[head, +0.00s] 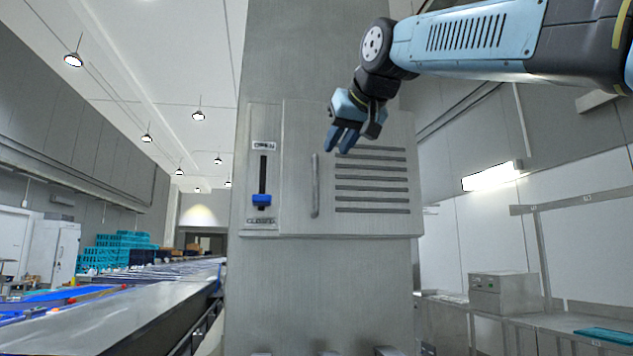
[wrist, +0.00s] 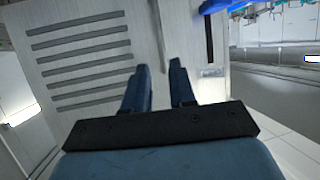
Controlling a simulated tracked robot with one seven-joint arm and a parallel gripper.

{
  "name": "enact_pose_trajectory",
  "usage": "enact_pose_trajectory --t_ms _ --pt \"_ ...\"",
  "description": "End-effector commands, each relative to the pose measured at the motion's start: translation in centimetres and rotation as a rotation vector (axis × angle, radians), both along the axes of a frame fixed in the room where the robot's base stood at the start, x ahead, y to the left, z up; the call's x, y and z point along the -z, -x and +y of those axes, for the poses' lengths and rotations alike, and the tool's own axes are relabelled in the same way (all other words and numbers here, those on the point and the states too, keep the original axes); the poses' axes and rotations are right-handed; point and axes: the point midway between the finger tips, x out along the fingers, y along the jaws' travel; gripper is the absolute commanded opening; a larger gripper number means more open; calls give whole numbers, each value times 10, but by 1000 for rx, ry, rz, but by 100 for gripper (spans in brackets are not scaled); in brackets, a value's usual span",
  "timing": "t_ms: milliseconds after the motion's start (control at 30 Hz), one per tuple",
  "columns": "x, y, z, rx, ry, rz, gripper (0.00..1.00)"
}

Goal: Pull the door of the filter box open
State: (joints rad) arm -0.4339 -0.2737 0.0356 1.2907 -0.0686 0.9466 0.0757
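The filter box door (head: 370,222) is a grey metal panel with several dark horizontal slots. It looks flush with the box, on a grey column. Its vertical bar handle (head: 315,185) is on the door's left side. Left of the door, a blue slider knob (head: 261,200) sits low in its slot, by the CLOSED label. My gripper (head: 338,140) is open and empty, in front of the door, above and right of the handle in the head view. In the wrist view, which looks upside down, the open fingers (wrist: 160,72) point toward the handle (wrist: 159,28); contact is not visible.
A conveyor (head: 130,310) runs along the left, with turquoise crates (head: 120,243) stacked farther back. At the right stand a metal bench (head: 560,325) and a grey box (head: 505,293). The space in front of the door looks clear apart from my arm.

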Motion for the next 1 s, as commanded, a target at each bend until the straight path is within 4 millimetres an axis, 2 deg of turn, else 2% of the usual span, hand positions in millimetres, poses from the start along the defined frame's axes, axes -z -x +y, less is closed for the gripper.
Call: enact_pose_trajectory --t_ms 700,1000 --pt "44 -95 41 0 1 3 25" --pt "52 -113 48 1 1 2 25"
